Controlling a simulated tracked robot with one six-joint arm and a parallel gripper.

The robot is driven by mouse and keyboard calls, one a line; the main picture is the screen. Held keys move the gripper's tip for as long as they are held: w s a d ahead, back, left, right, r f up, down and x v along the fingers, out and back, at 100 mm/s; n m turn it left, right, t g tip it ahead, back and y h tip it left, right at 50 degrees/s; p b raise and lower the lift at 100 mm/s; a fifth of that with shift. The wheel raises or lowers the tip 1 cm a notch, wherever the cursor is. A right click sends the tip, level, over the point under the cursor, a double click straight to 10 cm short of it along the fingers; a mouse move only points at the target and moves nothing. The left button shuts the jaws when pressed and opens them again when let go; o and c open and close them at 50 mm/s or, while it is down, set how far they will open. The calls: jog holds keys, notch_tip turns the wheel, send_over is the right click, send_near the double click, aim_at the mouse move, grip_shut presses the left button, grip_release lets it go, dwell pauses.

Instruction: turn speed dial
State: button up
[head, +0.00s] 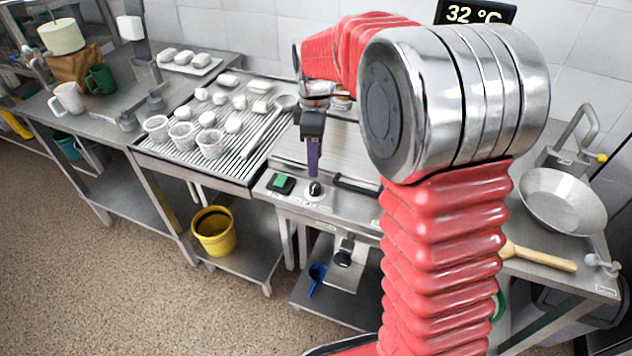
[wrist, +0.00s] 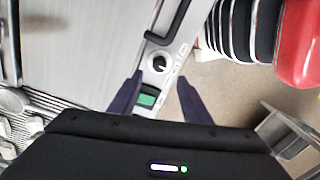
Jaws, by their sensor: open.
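The speed dial (head: 315,189) is a small black knob on a pale round plate, set in the steel front panel. In the wrist view the dial (wrist: 160,64) lies beyond the fingertips, between their lines. A green switch (head: 283,183) is left of the dial in the head view; it also shows between the fingers in the wrist view (wrist: 147,100). My gripper (head: 313,172) points down just above the panel by the dial, with one purple finger showing clearly. In the wrist view my gripper (wrist: 160,80) has its two fingers spread with nothing between them.
A black bar handle (head: 356,186) is fixed right of the dial. A ribbed tray (head: 232,150) with pale lumps and perforated baskets stands to the left. A yellow bucket (head: 214,232) sits on the shelf below. A pan (head: 563,200) and a wooden tool (head: 540,257) are at the right.

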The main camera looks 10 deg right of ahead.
aim_at(315, 185)
notch_tip(315, 185, down, 9)
jog(key=shift+f, duration=0.1)
dwell(0.3)
jog(key=shift+c, duration=0.2)
